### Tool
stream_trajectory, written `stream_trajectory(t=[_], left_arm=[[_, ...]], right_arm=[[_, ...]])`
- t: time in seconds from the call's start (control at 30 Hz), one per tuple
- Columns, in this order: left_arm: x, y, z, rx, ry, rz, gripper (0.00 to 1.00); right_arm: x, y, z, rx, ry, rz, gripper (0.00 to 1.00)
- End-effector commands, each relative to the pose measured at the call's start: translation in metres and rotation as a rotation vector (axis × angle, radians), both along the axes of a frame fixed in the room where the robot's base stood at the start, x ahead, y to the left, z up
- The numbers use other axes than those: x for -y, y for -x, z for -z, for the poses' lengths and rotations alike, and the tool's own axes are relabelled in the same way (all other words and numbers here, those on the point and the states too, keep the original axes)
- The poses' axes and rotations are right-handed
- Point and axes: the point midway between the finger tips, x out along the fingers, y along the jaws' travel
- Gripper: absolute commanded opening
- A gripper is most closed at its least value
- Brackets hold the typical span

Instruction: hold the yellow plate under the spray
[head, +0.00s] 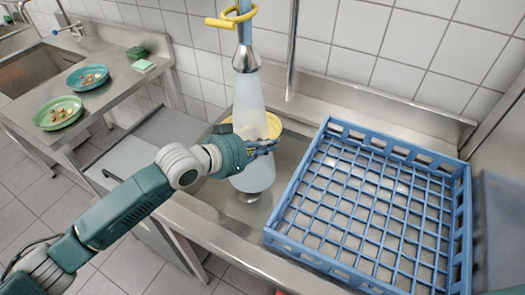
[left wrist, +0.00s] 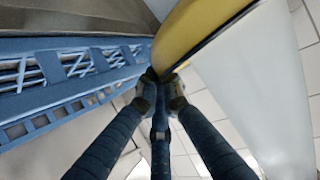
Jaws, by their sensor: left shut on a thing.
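The yellow plate (head: 274,124) is partly hidden behind the pale spray cone and my left gripper in the head view. In the left wrist view the yellow plate (left wrist: 190,35) is seen close up, tilted, with its edge between the fingertips. My left gripper (head: 268,146) is shut on its rim; the fingers also show in the left wrist view (left wrist: 160,82). The spray (head: 248,98) falls from the nozzle (head: 246,58) into the sink, overlapping the plate; the wrist view shows the spray (left wrist: 255,80) right beside the plate's face. My right gripper is out of view.
A blue dish rack (head: 322,140) stands close to the right of the spray. A green plate (head: 58,113) and a blue plate (head: 88,77), both with food bits, lie on the left counter. A sponge (head: 143,66) and a dark green item (head: 137,53) lie near them.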

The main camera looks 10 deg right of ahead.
Motion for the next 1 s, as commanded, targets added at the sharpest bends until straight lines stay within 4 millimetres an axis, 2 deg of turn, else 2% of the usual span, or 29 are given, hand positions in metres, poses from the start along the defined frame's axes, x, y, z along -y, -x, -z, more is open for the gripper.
stream_trajectory(t=[0.57,1.0], left_arm=[[0.002,-0.002,-0.002,0.002,0.001,0.0,0.0],[0.019,0.01,-0.002,0.0,0.002,0.0,0.0]], right_arm=[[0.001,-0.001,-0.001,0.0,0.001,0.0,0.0],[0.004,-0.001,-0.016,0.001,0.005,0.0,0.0]])
